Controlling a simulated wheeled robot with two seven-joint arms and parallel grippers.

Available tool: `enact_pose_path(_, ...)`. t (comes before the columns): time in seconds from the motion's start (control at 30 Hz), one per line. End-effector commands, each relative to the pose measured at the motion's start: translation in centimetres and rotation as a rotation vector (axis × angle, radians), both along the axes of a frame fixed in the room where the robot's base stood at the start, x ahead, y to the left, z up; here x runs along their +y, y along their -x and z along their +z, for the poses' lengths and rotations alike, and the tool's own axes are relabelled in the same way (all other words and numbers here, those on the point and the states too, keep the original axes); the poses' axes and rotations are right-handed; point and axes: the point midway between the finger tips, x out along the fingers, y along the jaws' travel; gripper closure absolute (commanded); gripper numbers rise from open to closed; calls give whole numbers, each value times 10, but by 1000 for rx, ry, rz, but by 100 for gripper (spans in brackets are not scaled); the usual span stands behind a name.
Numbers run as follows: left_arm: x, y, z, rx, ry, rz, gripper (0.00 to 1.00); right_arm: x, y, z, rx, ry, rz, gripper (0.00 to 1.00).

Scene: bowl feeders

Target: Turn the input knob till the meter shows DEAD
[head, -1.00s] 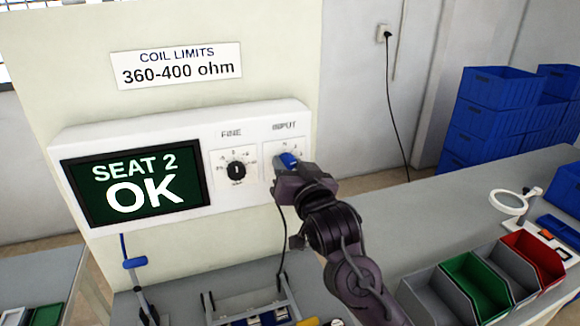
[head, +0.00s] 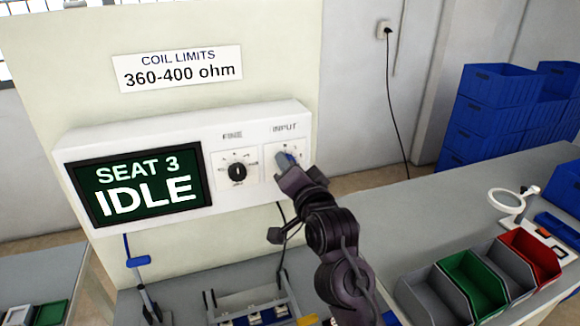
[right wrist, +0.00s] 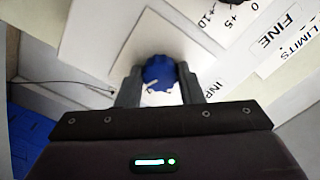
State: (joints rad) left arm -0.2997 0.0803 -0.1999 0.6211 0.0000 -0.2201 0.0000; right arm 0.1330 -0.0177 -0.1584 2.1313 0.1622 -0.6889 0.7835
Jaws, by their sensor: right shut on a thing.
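The input knob is blue and sits under the INPUT label on the white meter box (head: 290,115). The input knob (right wrist: 160,75) shows between the fingers in the right wrist view. My right gripper (head: 285,165) is shut on the knob and hides much of it in the head view. In the right wrist view my right gripper (right wrist: 158,88) has one finger on each side of the knob. The meter screen (head: 137,185) reads SEAT 3 IDLE. My left gripper is not in view.
A black FINE knob (head: 237,172) is just left of the input knob. A sign (head: 177,69) above reads COIL LIMITS 360-400 ohm. A bench with a rack (head: 252,308) lies below. Grey, green and red bins (head: 470,285) stand at the lower right.

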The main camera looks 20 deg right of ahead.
Motion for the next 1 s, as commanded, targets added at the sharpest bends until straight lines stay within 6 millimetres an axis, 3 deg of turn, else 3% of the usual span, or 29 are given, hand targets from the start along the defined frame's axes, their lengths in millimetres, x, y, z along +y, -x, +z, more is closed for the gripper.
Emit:
enact_pose_path(0.7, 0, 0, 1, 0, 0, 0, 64, -1, 0, 0, 3, -90, -2, 89)
enact_pose_path(0.73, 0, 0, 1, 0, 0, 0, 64, -1, 0, 0, 3, -90, -2, 65)
enact_pose_path(0.9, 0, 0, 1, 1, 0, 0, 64, -1, 0, 0, 2, -89, -1, 45)
enact_pose_path(1.0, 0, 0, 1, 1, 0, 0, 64, 0, 0, 0, 2, -89, -1, 45)
